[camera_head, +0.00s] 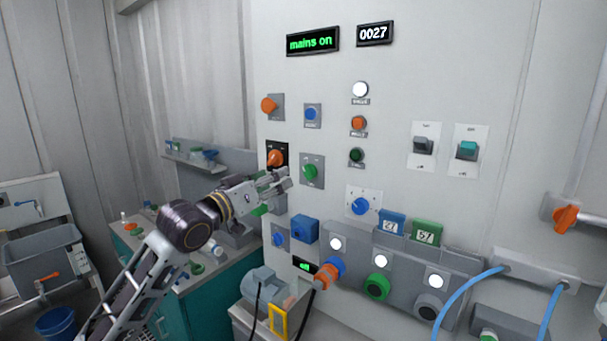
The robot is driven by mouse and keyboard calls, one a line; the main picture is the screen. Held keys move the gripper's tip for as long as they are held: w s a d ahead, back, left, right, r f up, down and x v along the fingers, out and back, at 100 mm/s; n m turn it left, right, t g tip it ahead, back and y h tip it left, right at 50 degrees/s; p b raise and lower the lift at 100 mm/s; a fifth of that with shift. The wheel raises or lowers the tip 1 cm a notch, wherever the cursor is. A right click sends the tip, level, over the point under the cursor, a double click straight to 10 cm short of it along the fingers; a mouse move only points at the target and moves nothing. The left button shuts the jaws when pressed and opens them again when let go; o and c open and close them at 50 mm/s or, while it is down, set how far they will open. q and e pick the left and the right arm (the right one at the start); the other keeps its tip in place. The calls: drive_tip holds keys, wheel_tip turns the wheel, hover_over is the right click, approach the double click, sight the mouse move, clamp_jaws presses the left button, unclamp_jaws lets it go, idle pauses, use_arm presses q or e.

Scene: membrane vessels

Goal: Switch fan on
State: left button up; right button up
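A pale wall panel (400,60) carries knobs, switches and lights; I cannot tell which one is for the fan, as the small labels are unreadable. My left gripper (284,180) is in front of the panel, just below an orange knob on a black plate (275,158) and left of a green knob (310,172). Its fingers are small and seen side-on, so I cannot tell whether they are open or touch anything. Two toggle switches, one grey (423,146) and one teal (467,150), are at the right. My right gripper is out of view.
A display (312,41) reads "mains on", another (375,33) reads "0027", and a small one (303,266) reads "off". A grey box with buttons (460,270) juts out below. Blue hoses (462,297) are at lower right. A teal cabinet (210,297) stands behind my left arm.

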use_arm(q)
drive_tip(key=shift+f+n, duration=0.7)
drive_tip(key=n+p, duration=0.1)
drive_tip(key=p, duration=0.1)
approach(306, 174)
drive_tip(key=shift+r+x, duration=0.4)
drive_tip(key=shift+x, duration=1.55)
drive_tip(key=shift+w+d+g+y, duration=0.2)
drive_tip(key=shift+w+d, duration=0.2)
drive_tip(key=shift+w, duration=0.25)
drive_tip(key=shift+w+d+g+y, duration=0.1)
drive_tip(key=shift+w+d+g, duration=0.1)
drive_tip(key=shift+w+d, duration=0.35)
drive_tip(key=shift+x, duration=0.9)
drive_tip(key=shift+w+d+f+p, duration=0.1)
drive_tip(key=shift+w+p, duration=0.2)
drive_tip(key=shift+w, duration=0.1)
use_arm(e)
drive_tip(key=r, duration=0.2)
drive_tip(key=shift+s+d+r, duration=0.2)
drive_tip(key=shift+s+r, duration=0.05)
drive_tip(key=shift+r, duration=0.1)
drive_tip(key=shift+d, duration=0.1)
